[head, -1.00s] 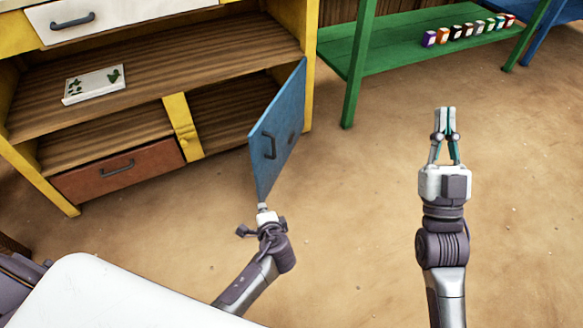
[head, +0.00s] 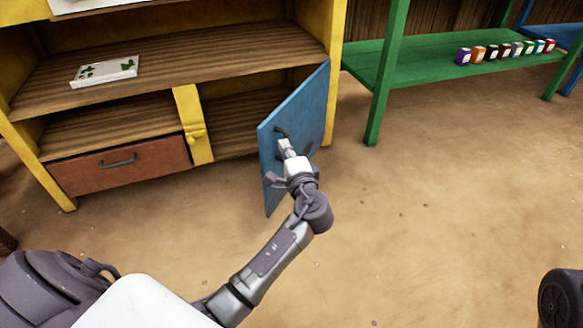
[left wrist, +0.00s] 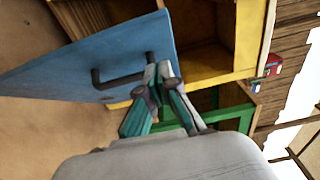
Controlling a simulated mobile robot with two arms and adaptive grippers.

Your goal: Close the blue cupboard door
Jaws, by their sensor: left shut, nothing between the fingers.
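The blue cupboard door (head: 300,105) stands open, swung out from the yellow cupboard (head: 335,50) on its right side. My left gripper (head: 285,146) is shut and empty, in front of the door face close to its dark handle (head: 281,131). The left wrist view shows the door (left wrist: 60,68), the handle (left wrist: 122,80) and the closed fingertips (left wrist: 160,70) beside the handle's right end. I cannot tell whether they touch. My right gripper is out of view.
A reddish-brown drawer (head: 120,165) is shut at the cupboard's lower left. A white tray (head: 104,71) with green pieces lies on the shelf above. A green shelf (head: 430,65) with several small coloured boxes stands right. The sandy floor (head: 430,200) between is clear.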

